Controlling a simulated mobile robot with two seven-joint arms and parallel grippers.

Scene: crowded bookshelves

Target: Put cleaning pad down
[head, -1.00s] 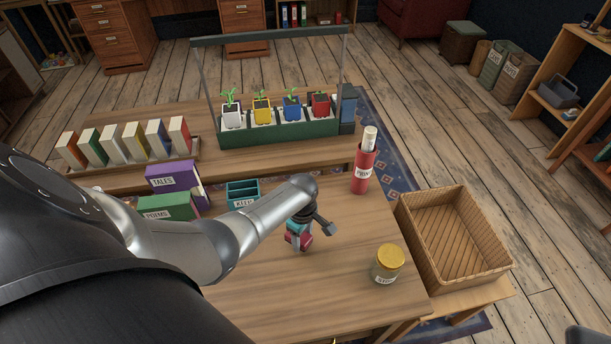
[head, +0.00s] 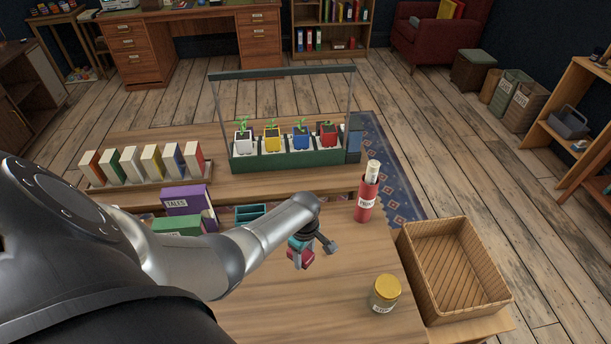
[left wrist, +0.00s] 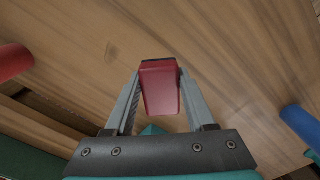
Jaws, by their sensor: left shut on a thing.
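The cleaning pad is a small red block; it shows in the left wrist view (left wrist: 160,88) between the two fingers of my left gripper (left wrist: 160,95). In the head view the red pad (head: 301,259) hangs at the end of my left gripper (head: 312,250), above the wooden table (head: 290,305). The left gripper is shut on the pad. I cannot tell how high the pad is above the tabletop or whether it touches it. My right gripper is not in view.
A jar with a yellow lid (head: 384,294) stands right of the gripper. A red cylinder (head: 367,198) stands behind it. A wicker basket (head: 410,262) is at the right. The tabletop around the pad is clear.

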